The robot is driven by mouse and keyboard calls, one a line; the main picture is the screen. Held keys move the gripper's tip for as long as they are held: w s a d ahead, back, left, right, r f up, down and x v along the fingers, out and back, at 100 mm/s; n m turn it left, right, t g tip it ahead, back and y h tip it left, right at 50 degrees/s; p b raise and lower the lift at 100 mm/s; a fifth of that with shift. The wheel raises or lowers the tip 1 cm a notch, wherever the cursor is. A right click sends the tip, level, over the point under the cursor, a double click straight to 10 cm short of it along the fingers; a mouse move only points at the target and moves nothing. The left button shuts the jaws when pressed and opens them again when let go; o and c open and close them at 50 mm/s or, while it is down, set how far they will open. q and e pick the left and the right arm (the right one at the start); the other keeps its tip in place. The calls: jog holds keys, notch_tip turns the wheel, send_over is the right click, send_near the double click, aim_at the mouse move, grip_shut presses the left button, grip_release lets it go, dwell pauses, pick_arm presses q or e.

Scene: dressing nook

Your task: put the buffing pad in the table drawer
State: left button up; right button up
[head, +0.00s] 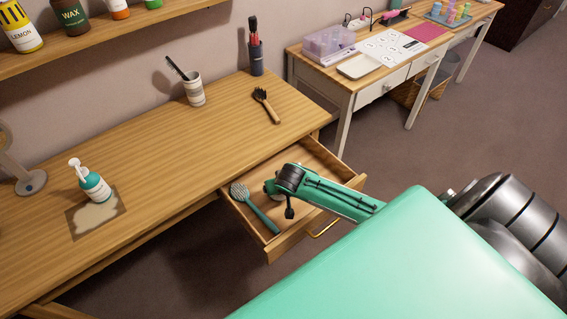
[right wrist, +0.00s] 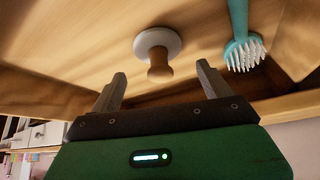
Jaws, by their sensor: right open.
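The table drawer (head: 273,246) is pulled open from the wooden table. The buffing pad (right wrist: 172,40), a pale round disc with a brown wooden knob, shows in the right wrist view against the drawer's wooden floor. In the head view only a greyish edge of it (head: 269,186) seems to show beside my gripper, which hides the rest. My right gripper (head: 288,205) is over the drawer; in the right wrist view its two fingers (right wrist: 160,75) are spread, with the knob in line between their tips and nothing held. My left gripper is out of view.
A teal brush (head: 262,215) with white bristles lies in the drawer beside the pad. On the table are a pump bottle (head: 95,186) on a mat, a striped cup (head: 194,91), a dark holder (head: 256,57) and a wooden-handled brush (head: 268,106). The tabletop's middle is clear.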

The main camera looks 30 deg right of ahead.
jog(key=v, duration=0.8)
jog(key=shift+r, duration=0.2)
jog(key=shift+s, duration=0.1)
